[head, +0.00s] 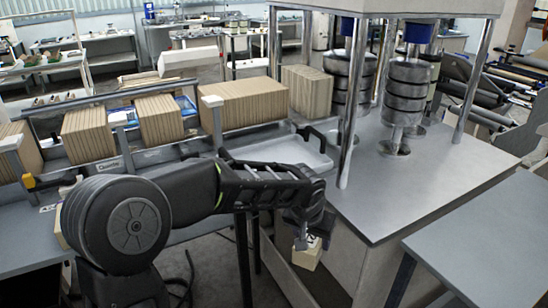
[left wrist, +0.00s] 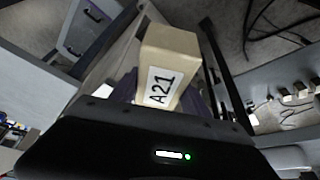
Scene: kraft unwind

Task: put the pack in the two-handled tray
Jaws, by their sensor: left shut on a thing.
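The pack is a tan box with a white label reading A21. It shows below my left gripper in the head view (head: 307,257) and between the fingers in the left wrist view (left wrist: 172,48). My left gripper (head: 309,239) is shut on the pack and holds it in the air in front of the bench, over the floor. The two-handled tray (head: 318,160) is a pale shallow tray on the bench beyond my left arm, with a dark handle at its right end. My arm hides part of the tray. My right gripper is not in view.
A grey press table (head: 390,205) with metal posts and stacked weights stands right of the tray. Rows of brown cartons (head: 243,103) stand on the bench behind. Another grey table (head: 490,235) is at the front right. Cables lie on the floor.

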